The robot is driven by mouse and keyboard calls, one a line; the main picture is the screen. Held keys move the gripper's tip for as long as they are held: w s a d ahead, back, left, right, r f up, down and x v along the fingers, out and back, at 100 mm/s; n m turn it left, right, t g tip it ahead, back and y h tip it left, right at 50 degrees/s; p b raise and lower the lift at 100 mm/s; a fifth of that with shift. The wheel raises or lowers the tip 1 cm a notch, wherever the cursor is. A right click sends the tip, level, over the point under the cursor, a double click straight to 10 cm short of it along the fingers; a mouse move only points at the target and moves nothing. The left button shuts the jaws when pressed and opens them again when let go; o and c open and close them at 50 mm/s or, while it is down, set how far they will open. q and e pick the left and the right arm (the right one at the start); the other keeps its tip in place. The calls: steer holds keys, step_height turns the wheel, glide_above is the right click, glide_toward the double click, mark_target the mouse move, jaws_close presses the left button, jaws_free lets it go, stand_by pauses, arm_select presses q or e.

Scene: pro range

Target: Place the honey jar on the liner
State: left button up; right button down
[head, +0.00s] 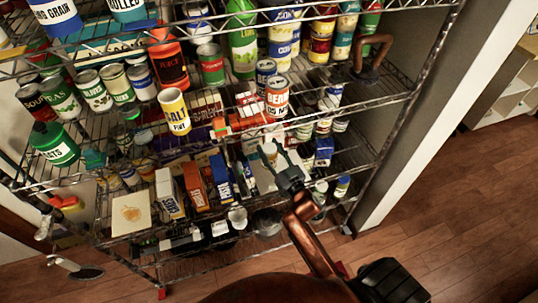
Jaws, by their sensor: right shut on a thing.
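My right gripper (274,150) reaches up from below into the wire rack. It is shut on a small pale, tan jar (267,147), apparently the honey jar, and holds it in front of the lower shelves. The jar's label is too small to read, and the fingers cover part of it. A flat beige square with an orange mark (131,212), which looks like the liner, lies at the front left of a lower shelf, well left of the jar. Its top is bare. My left gripper is not in view.
Boxes (195,185) stand between the beige square and my right gripper. The rack's right post (405,125) is close to my right arm.

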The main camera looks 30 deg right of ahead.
steer(key=shift+w+d+f, duration=0.2)
steer(key=shift+w+f, duration=0.1)
steer(key=shift+w+d+f, duration=0.15)
steer(key=shift+f, duration=0.15)
step_height(320, 180, down, 3)
steer(key=shift+w+f+b, duration=0.1)
steer(key=shift+f+b, duration=0.1)
steer(key=shift+b, duration=0.55)
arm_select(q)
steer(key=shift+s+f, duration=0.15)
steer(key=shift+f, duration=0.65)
arm_select(e)
steer(key=shift+r, duration=0.1)
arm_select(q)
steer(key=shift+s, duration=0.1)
arm_select(e)
steer(key=shift+f, duration=0.25)
steer(key=c, duration=1.2)
jaws_free()
